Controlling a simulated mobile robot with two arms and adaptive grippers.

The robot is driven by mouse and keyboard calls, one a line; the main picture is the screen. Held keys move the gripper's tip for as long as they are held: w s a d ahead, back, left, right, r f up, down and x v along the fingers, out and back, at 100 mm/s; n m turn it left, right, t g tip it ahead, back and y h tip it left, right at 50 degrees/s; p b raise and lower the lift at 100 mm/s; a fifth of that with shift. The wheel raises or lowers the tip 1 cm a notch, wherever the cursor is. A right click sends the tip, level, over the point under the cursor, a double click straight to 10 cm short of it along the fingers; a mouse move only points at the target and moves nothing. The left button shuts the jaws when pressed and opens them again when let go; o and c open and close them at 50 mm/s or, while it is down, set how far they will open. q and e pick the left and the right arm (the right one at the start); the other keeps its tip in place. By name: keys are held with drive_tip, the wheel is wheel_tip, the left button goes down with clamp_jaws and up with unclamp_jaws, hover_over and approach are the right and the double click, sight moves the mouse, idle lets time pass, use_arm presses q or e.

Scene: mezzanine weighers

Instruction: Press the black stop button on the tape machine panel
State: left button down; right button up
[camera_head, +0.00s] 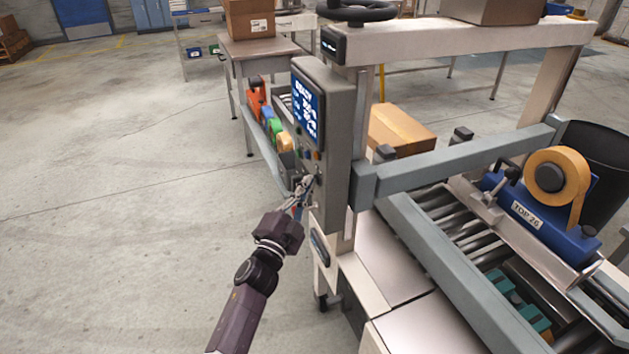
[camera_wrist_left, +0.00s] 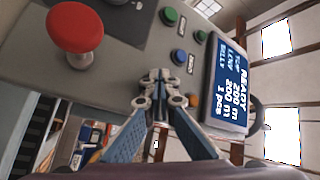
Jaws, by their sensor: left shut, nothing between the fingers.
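The tape machine's grey control panel (camera_head: 336,150) stands upright at the middle of the head view, its lit screen (camera_head: 308,108) at the top. My left gripper (camera_head: 305,184) is shut and empty, its tips at the panel's lower face. In the left wrist view the shut fingertips (camera_wrist_left: 158,76) lie before the panel face, beside the lit screen (camera_wrist_left: 229,84). A red mushroom button (camera_wrist_left: 75,28), a green button (camera_wrist_left: 170,16) and a blue button (camera_wrist_left: 178,56) show there. I cannot make out the black stop button; the fingers may cover it. Contact cannot be told. My right gripper is not in view.
A horizontal grey beam (camera_head: 460,157) runs right from the panel above the roller conveyor (camera_head: 465,225). A blue tape head (camera_head: 545,228) with a tan tape roll (camera_head: 571,180) sits at right. A cardboard box (camera_head: 400,130) lies behind the panel. Open floor is at left.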

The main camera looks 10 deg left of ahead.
use_arm(q)
drive_tip(key=shift+s+a+p, duration=0.3)
drive_tip(key=shift+s+a, duration=0.2)
drive_tip(key=shift+a, duration=0.1)
idle(0.3)
drive_tip(key=s+a, duration=0.1)
drive_tip(key=s+a+p, duration=0.1)
drive_tip(key=a, duration=0.2)
drive_tip(key=shift+s+a, duration=0.1)
drive_tip(key=shift+s, duration=0.3)
idle(0.4)
